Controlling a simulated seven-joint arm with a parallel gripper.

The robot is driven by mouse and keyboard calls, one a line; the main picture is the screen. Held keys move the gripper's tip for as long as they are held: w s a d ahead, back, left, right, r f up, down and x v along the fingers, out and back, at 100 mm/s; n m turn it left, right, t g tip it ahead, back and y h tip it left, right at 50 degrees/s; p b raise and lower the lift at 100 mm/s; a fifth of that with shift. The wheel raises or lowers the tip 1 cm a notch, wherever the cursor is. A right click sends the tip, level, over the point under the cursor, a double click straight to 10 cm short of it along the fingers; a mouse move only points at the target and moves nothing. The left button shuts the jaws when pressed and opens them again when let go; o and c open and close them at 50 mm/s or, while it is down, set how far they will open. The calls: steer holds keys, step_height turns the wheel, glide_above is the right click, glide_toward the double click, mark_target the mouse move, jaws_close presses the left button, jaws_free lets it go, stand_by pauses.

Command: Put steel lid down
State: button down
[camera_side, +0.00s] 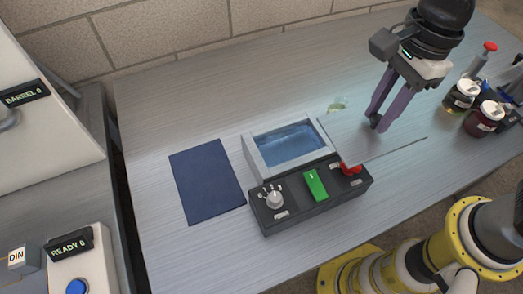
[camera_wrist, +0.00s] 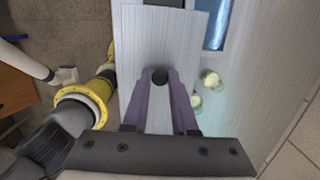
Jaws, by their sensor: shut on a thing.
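The steel lid (camera_side: 350,134) is a flat grey plate with a black knob (camera_wrist: 160,76) in its middle. My gripper (camera_side: 376,116) is shut on the knob from above; in the wrist view the purple fingers (camera_wrist: 160,80) close on it. The lid is held to the right of the water bath (camera_side: 250,158), a light grey tank with blue water (camera_side: 290,145). The lid's left edge comes near the tank's right rim, and part of the lid overlaps the red control. The lid looks raised above the table; its exact height is unclear.
A dark control box (camera_side: 297,207) with a silver knob (camera_side: 273,199), green switch (camera_side: 316,185) and red control (camera_side: 350,168) fronts the bath. A navy mat (camera_side: 207,181) lies bare at left. Jars (camera_side: 484,118) crowd the right.

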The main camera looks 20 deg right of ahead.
steer(key=w+a+r, duration=0.2)
steer(key=w+a, duration=1.2)
steer(key=a, duration=0.3)
steer(key=w+a+f, duration=0.1)
steer(key=a+f, duration=0.6)
steer(key=a, duration=0.2)
steer(key=shift+s+a+f, duration=0.2)
steer(key=shift+a+f, duration=0.15)
steer(key=shift+f, duration=2.25)
steer(key=shift+s+a+f, duration=0.2)
steer(key=shift+a+f, duration=0.2)
steer(key=shift+f, duration=2.15)
steer(key=shift+s+a+f, duration=0.2)
steer(key=shift+a+f, duration=0.15)
steer(key=shift+f, duration=2.25)
steer(key=shift+f, duration=0.2)
steer(key=c, duration=0.7)
jaws_free()
steer(key=shift+r, duration=0.15)
